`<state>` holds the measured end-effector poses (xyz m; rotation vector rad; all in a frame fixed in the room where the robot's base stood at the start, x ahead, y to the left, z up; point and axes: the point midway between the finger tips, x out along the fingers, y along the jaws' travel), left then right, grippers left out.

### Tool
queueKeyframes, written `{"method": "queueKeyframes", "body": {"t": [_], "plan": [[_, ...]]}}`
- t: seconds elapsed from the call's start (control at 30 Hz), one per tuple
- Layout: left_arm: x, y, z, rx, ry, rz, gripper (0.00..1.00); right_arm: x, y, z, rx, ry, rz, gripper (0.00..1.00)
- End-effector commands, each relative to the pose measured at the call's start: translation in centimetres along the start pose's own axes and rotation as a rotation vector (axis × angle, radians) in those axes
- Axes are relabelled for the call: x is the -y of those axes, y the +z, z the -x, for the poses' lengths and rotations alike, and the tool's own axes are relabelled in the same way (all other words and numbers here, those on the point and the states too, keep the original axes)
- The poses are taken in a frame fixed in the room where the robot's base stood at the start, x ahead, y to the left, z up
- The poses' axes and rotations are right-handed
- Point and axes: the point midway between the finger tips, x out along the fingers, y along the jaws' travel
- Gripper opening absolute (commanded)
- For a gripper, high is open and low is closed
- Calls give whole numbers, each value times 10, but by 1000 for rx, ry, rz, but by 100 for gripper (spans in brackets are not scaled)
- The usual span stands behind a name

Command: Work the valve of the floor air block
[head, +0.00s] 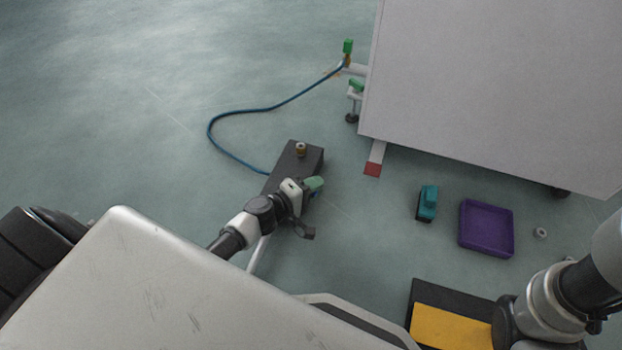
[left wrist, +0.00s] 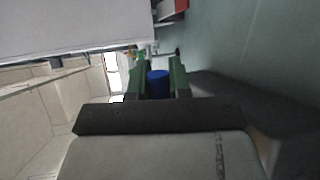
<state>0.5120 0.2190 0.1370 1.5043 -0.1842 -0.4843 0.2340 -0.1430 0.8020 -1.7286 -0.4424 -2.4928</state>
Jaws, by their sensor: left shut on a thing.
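The floor air block (head: 306,158) is a dark box on the green floor, with a brass fitting (head: 300,149) on top and a blue hose (head: 225,148) running from it. My left gripper (head: 314,185) is at the near end of the block, its green fingers low beside it. In the left wrist view, the green fingers of my left gripper (left wrist: 157,78) are closed around a blue round valve knob (left wrist: 157,84). In the head view the knob is hidden by my gripper and wrist. My right arm shows at the lower right, but its gripper is not visible.
A large grey-white cabinet (head: 490,90) stands at the upper right, with green-handled valves (head: 347,47) at its left side. On the floor to the right are a teal device (head: 427,203), a purple tray (head: 487,247) and a small ring (head: 540,233). The upper-left floor is clear.

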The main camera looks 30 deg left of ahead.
Motion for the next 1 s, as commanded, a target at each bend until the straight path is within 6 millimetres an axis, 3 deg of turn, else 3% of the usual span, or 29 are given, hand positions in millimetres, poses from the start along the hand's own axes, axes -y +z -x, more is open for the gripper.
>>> {"method": "queueKeyframes", "body": {"t": [0.43,0.8,0.83,1.0], "plan": [[5,7,14,210,-18,-40,0,3,-4,13,0,3,-4,43],[4,8,15,231,-21,-41,0,3,-4,13,1,1,-1,43],[4,8,15,231,-21,-41,22,3,-4,13,1,1,-1,43],[4,8,15,231,-21,-41,44,3,-4,13,1,1,0,43]]}}
